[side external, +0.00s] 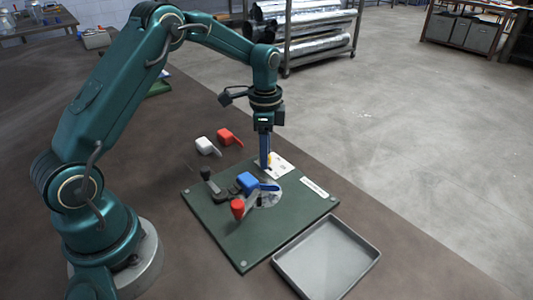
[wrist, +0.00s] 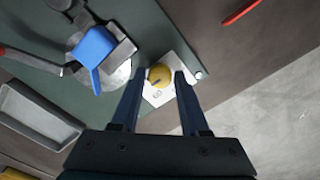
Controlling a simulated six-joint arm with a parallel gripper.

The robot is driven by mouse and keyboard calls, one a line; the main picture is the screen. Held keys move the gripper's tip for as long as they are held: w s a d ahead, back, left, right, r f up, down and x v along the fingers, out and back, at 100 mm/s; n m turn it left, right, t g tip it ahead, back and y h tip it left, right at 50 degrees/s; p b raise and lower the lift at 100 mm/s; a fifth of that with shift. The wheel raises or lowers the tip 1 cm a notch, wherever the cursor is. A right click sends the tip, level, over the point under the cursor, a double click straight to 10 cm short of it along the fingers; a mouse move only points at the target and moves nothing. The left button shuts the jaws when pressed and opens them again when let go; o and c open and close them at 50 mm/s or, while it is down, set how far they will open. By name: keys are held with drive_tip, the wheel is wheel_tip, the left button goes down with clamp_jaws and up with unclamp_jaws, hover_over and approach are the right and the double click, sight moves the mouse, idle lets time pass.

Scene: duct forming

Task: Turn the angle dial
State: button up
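The angle dial is a small yellow knob (wrist: 159,76) with a dark mark on it, on a white scale plate (wrist: 160,95). In the side external view the dial (side external: 269,159) is partly hidden behind my finger, and the white plate (side external: 281,167) lies at the back corner of the green board. My gripper (wrist: 160,74) points down with its fingers apart, one on each side of the knob. A gap shows between the knob and the right finger; contact on the left side is unclear. My gripper (side external: 265,164) also shows low over the board in the side external view.
The green board (side external: 235,245) also carries a blue block-like part (side external: 248,182), a red-knobbed lever (side external: 238,207) and a black-knobbed lever (side external: 206,174). A grey tray (side external: 327,258) lies in front. White (side external: 206,146) and red (side external: 228,137) handled items lie behind the board.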

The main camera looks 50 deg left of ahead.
clamp_jaws()
drive_tip(key=shift+n, duration=0.3)
drive_tip(key=n, duration=0.3)
drive_tip(key=shift+n, duration=0.3)
drive_tip(key=n, duration=0.4)
drive_tip(key=shift+n, duration=0.3)
drive_tip(key=n, duration=0.4)
drive_tip(key=shift+n, duration=0.3)
drive_tip(key=shift+r+n, duration=0.1)
drive_tip(key=shift+n, duration=2.1)
drive_tip(key=o, duration=0.6)
unclamp_jaws()
drive_tip(key=shift+c, duration=0.2)
